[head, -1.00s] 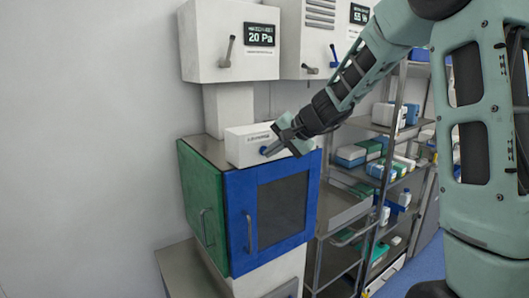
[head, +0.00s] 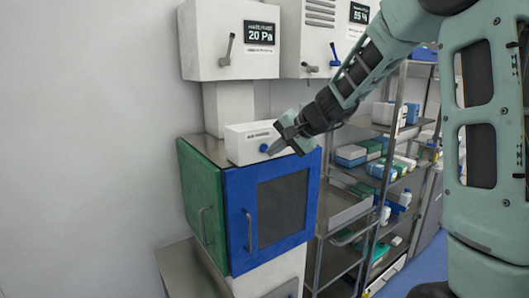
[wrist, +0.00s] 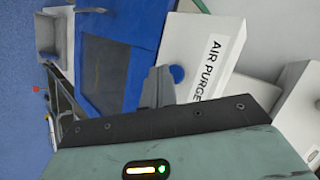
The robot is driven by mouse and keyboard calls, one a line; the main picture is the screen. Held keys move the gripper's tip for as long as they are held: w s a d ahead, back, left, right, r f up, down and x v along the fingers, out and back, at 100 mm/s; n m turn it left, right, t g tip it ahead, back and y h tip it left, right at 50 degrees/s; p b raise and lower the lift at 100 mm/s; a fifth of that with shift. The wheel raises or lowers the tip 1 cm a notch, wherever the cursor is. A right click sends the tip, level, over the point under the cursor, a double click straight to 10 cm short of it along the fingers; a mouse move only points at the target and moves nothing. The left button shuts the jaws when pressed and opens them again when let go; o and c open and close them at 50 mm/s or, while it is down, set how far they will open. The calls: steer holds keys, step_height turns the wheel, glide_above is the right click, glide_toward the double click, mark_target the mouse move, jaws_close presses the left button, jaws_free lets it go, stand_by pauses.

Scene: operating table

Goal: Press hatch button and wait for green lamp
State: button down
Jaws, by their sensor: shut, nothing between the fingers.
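A white box (head: 243,141) labelled AIR PURGE in the wrist view (wrist: 205,55) sits on top of the hatch cabinet. A round blue button (head: 263,147) is on its front face; it also shows in the wrist view (wrist: 177,74). My gripper (head: 271,151) is shut and empty, its tip just right of the button in the head view. In the wrist view the shut fingers (wrist: 157,84) are beside the button; a small gap seems to separate them. The cabinet has a green door (head: 203,200) and a blue door (head: 237,225) with a dark window, both closed. I see no lit lamp on it.
Wall cabinets (head: 207,45) hang above, one with a 20 Pa display (head: 259,33). A metal shelf rack (head: 400,150) with boxes and bottles stands right of the hatch. A steel surface (head: 182,272) lies low at left.

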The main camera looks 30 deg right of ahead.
steer(key=shift+s, duration=0.1)
steer(key=shift+s+d+b, duration=0.1)
steer(key=shift+s+b, duration=1.05)
steer(key=shift+s, duration=1.3)
steer(key=s+a+f+n+g+y+b, duration=0.1)
steer(key=s+a+f+n+g, duration=0.3)
steer(key=a, duration=0.6)
steer(key=s+a+f+n+g+b, duration=0.2)
steer(key=s+a+f+n, duration=0.3)
steer(key=a, duration=0.5)
steer(key=s+a+f+n+g+h+b, duration=0.1)
steer(key=s+a+f+n+h, duration=0.1)
steer(key=s, duration=0.8)
steer(key=s+a+f+n+g+h+b, duration=0.1)
steer(key=s+a+f+n+h, duration=0.1)
steer(key=s+a+f+n, duration=0.3)
steer(key=s+f+n, duration=0.2)
steer(key=s+f, duration=0.1)
steer(key=s, duration=0.1)
steer(key=shift+s+g+h, duration=0.3)
steer(key=shift+s+g, duration=0.05)
steer(key=shift+g, duration=0.05)
steer(key=shift+f, duration=0.1)
